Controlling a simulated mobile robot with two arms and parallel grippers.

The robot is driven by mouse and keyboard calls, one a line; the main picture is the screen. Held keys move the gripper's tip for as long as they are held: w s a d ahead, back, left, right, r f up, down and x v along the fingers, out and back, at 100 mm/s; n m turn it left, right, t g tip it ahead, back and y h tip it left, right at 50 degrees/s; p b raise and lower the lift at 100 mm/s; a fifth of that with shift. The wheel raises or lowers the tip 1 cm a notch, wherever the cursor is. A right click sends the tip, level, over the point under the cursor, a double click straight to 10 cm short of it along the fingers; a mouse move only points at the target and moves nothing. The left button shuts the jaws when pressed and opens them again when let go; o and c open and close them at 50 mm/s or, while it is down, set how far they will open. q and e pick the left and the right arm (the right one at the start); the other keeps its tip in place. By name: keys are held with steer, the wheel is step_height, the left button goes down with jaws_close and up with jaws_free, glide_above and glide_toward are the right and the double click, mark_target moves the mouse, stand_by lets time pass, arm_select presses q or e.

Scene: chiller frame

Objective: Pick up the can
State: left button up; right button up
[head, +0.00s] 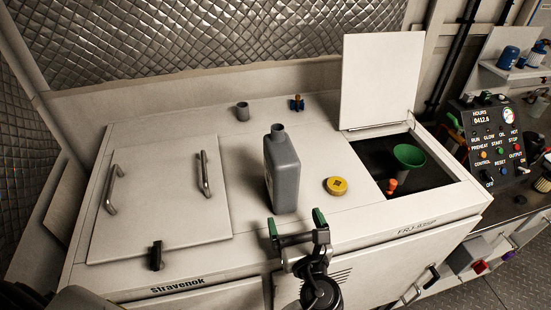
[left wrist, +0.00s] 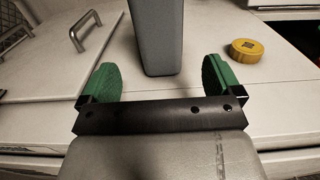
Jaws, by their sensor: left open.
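The can is a grey jug-like bottle (head: 282,174) with a short open neck. It stands upright on the white chiller top, near the middle. My left gripper (head: 296,222) is open and empty in front of the can, near the cabinet's front edge. In the left wrist view the can's lower body (left wrist: 158,38) stands beyond and between the green fingertips (left wrist: 162,78), apart from them. Its top is cut off in that view. My right gripper does not show in either view.
A yellow cap (head: 336,186) lies right of the can. An open hatch (head: 405,165) at the right holds a green funnel (head: 409,155), its lid (head: 382,80) raised. A closed lid with handles (head: 160,195) is at the left.

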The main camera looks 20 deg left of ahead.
mark_target(287, 200)
arm_select(q)
steer(key=b+x, duration=0.1)
steer(key=x, duration=0.2)
steer(key=shift+w+a+r, duration=0.15)
steer(key=shift+w, duration=0.2)
steer(key=shift+w+a, duration=0.2)
steer(key=shift+w, duration=0.05)
steer(key=b+x, duration=0.2)
steer(key=x, duration=0.2)
steer(key=shift+w+a, duration=0.35)
steer(key=shift+w, duration=0.15)
steer(key=c, duration=1.2)
steer(key=shift+r, duration=0.1)
steer(key=shift+c, duration=1.4)
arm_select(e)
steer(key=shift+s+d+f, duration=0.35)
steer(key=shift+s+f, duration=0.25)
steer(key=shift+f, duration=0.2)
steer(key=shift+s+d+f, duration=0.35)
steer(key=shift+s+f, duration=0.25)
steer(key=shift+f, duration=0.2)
